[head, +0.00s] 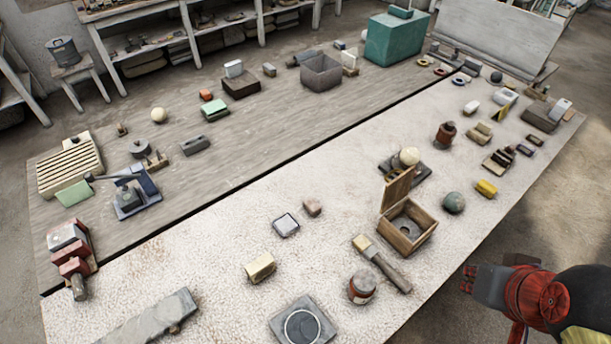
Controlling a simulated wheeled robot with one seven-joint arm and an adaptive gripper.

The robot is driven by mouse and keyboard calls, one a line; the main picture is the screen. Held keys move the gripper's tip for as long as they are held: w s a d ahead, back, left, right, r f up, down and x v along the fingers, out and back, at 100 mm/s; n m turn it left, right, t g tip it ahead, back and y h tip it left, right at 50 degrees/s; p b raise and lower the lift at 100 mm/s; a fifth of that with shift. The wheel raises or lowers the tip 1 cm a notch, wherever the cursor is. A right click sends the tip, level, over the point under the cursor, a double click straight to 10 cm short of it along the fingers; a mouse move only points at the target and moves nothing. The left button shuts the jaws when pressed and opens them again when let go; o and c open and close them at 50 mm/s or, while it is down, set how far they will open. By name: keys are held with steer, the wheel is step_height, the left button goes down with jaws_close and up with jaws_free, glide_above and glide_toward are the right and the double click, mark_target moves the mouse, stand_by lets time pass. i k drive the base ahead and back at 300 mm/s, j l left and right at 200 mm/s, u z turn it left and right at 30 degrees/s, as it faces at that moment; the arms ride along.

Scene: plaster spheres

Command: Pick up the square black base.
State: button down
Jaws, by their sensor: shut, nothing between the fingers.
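A dark, flat, roughly square base (423,173) lies on the pale tabletop right of centre in the head view. A cream sphere (409,156) sits on or against it; I cannot tell which. The raised lid of a wooden box (405,228) hides part of the base's near side. My gripper (468,279) is at the lower right, beyond the table's right edge and over the floor. It is shut and empty, well apart from the base.
A red-brown jar (445,134) stands beyond the base, and a green sphere (453,202) lies nearer. A wooden-handled brush (382,263), another jar (361,287) and a grey square plate with a ring (302,322) occupy the near tabletop. Clear floor surrounds my gripper.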

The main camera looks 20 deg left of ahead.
mark_target(128, 200)
steer(key=u, duration=3.45)
